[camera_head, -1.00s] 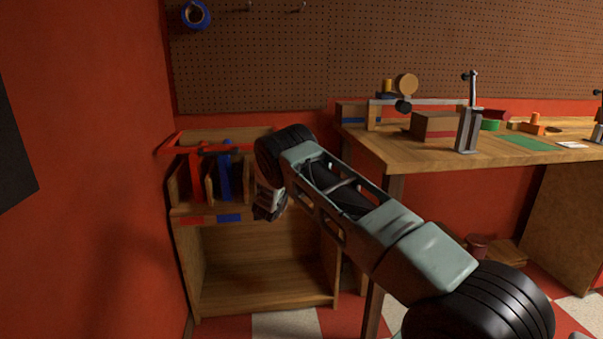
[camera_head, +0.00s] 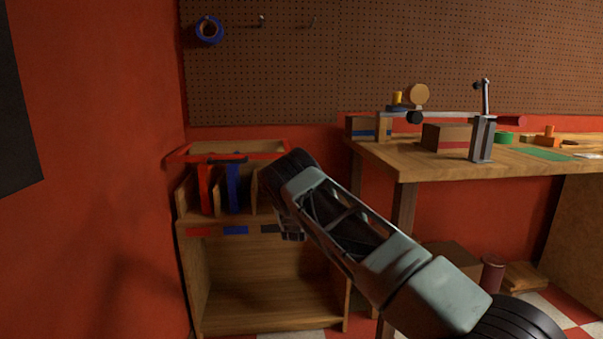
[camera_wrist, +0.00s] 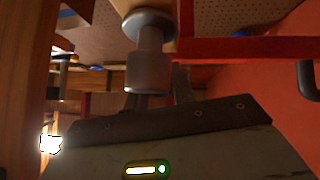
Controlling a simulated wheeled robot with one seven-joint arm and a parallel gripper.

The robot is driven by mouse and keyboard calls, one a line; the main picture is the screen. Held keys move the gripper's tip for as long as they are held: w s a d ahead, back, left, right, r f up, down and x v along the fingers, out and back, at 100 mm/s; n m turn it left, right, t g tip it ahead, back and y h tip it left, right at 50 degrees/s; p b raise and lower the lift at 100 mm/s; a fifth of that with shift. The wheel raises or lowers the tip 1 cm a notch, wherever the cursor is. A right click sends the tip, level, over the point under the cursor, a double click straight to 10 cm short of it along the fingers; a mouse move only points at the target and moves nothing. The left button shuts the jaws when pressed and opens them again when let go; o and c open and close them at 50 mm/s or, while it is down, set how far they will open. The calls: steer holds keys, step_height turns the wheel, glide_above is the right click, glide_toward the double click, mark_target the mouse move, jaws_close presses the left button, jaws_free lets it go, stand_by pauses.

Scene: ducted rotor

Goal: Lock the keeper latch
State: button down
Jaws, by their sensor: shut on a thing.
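A grey post with an upright lever (camera_head: 482,130) stands on the bench beside a long bar; I cannot tell whether it is the keeper latch. My gripper (camera_head: 291,228) is at the right end of the tool rack, mostly hidden behind my own arm in the head view. In the wrist view, my gripper (camera_wrist: 155,92) is shut on a grey metal cylinder (camera_wrist: 149,68) with a wider round end. The cylinder's full shape is not visible.
The tool rack (camera_head: 195,228) holds a red tool (camera_head: 205,190) and a blue tool (camera_head: 234,188), with a red frame (camera_head: 180,157) above. The workbench (camera_head: 430,165) carries a box (camera_head: 448,137) and small parts. A red-brown wall stands close on the left.

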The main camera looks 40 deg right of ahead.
steer(key=shift+a+f+n+t, duration=0.1)
steer(key=shift+a+n+t, duration=0.05)
steer(key=shift+n+t, duration=0.3)
steer(key=c, duration=1.2)
jaws_free()
steer(key=shift+o, duration=0.2)
steer(key=p+v, duration=0.1)
steer(key=v, duration=1.6)
steer(key=shift+s+a, duration=0.2)
steer(key=shift+s, duration=0.05)
